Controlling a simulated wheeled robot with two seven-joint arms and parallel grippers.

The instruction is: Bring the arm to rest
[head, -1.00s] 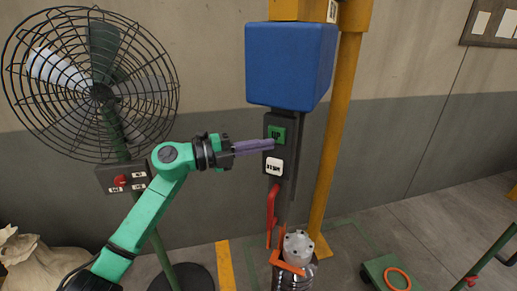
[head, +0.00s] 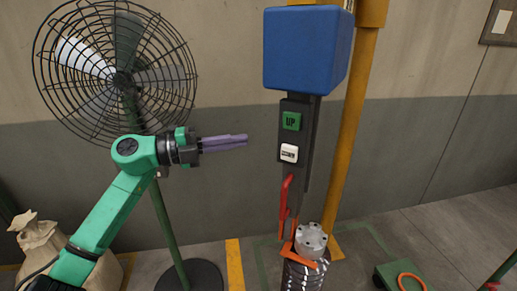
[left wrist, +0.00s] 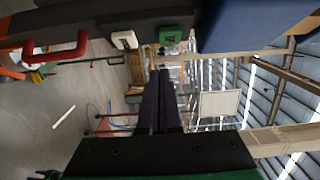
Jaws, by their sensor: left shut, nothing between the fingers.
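My left arm is green and comes in from the left in the head view. Its left gripper (head: 246,140) has purple-grey fingers, shut and empty, pointing right. The fingers are apart from the dark hoist control panel, which carries a green UP button (head: 291,121) and a white button (head: 289,153). The left wrist view shows the closed fingers (left wrist: 160,75) too, with the green button (left wrist: 170,34) and white button (left wrist: 124,40) beyond them. My right gripper is not in view.
A blue hoist housing (head: 306,48) hangs above the panel, beside a yellow post (head: 350,130). A red handle (head: 286,200) and a grey metal part (head: 310,240) are below. A caged fan (head: 120,80) stands behind my arm, with a sack (head: 40,240) at lower left.

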